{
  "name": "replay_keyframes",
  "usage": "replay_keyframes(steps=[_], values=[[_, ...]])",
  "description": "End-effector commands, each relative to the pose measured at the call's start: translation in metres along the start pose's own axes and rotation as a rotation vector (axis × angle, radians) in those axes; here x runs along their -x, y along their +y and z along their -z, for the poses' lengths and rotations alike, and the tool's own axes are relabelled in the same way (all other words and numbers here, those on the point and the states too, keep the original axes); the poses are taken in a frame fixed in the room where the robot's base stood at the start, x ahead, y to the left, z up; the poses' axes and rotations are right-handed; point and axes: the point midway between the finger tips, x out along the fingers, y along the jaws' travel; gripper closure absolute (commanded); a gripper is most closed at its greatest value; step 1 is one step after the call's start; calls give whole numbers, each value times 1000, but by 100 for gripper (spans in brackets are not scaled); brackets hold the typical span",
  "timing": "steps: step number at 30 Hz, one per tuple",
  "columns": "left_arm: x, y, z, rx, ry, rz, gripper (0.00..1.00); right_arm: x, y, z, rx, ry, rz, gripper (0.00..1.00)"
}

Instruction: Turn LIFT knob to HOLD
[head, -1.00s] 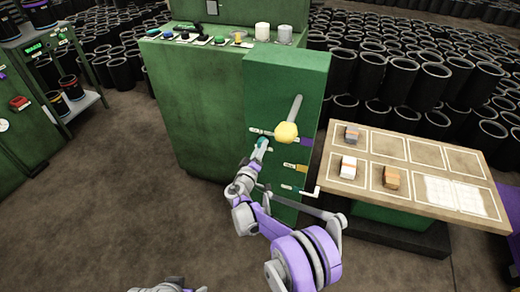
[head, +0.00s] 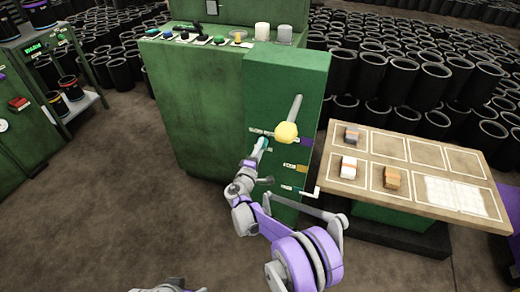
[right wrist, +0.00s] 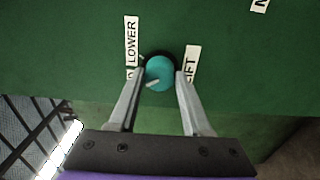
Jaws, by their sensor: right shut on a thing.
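A teal round knob (right wrist: 159,73) with a pale pointer is on the green panel (right wrist: 225,40) in the right wrist view. The pointer angles toward the lower left of that picture. A LOWER label (right wrist: 131,41) is at its upper left, and a LIFT label (right wrist: 192,62), partly covered by a finger, is at its right. Another label below LOWER is mostly hidden behind the left finger. My right gripper (right wrist: 160,84) has its fingers on both sides of the knob, shut on it. In the head view my right gripper (head: 262,146) reaches the cabinet front.
A wooden table (head: 408,168) with small blocks is at the right. Open floor lies at the left.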

Motion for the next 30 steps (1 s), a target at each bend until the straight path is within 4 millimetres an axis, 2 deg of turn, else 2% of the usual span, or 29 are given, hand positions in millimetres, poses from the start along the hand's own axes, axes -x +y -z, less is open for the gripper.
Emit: replay_keyframes(steps=[14,15,18,19,30], values=[[0,0,0,0,0,0,22,0,-1,-1,12,-2,1,100],[0,0,0,0,0,0,22,0,-1,-1,11,-2,1,44],[0,0,0,0,0,0,22,0,0,-1,11,-2,1,26],[0,0,0,0,0,0,22,0,0,-1,12,-1,1,22],[1,0,0,0,0,0,22,6,0,0,11,0,0,22]])
